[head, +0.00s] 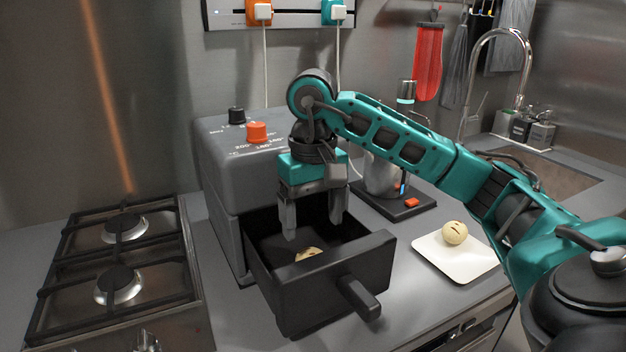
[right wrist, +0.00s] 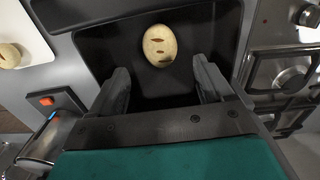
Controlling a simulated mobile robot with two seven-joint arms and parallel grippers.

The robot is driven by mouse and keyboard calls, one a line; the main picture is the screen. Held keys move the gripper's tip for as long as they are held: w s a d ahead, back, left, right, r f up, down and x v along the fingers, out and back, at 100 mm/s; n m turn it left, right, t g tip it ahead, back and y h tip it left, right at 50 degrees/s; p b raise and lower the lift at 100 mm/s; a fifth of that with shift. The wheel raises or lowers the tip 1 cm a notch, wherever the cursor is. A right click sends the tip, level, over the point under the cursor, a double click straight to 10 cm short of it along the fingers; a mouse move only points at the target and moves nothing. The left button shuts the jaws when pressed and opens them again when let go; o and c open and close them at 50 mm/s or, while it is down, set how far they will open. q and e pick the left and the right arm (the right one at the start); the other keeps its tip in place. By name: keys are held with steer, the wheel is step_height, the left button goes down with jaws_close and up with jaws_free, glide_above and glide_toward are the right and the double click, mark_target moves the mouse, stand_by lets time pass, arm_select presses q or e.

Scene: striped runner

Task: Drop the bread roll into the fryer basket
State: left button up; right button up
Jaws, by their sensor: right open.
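The dark fryer basket (head: 322,290) is pulled out of the grey air fryer (head: 222,165). A pale scored bread roll (head: 308,254) lies on the basket floor, partly hidden by the front wall in the head view. The right wrist view shows this roll (right wrist: 160,45) whole, just beyond my fingertips. My right gripper (head: 313,230) points down into the basket, open and empty, with its fingers apart and clear of the roll. A second, similar roll (head: 455,232) sits on a white board (head: 430,250) right of the basket. My left gripper is not in view.
A gas hob (head: 120,260) is left of the fryer. A coffee machine (head: 385,180) stands behind and right of the basket. A dark kettle (head: 585,300) is at the lower right, and a sink (head: 550,175) lies at the back right.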

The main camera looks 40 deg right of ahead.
steer(key=shift+r+p, duration=0.9)
steer(key=shift+r, duration=1.9)
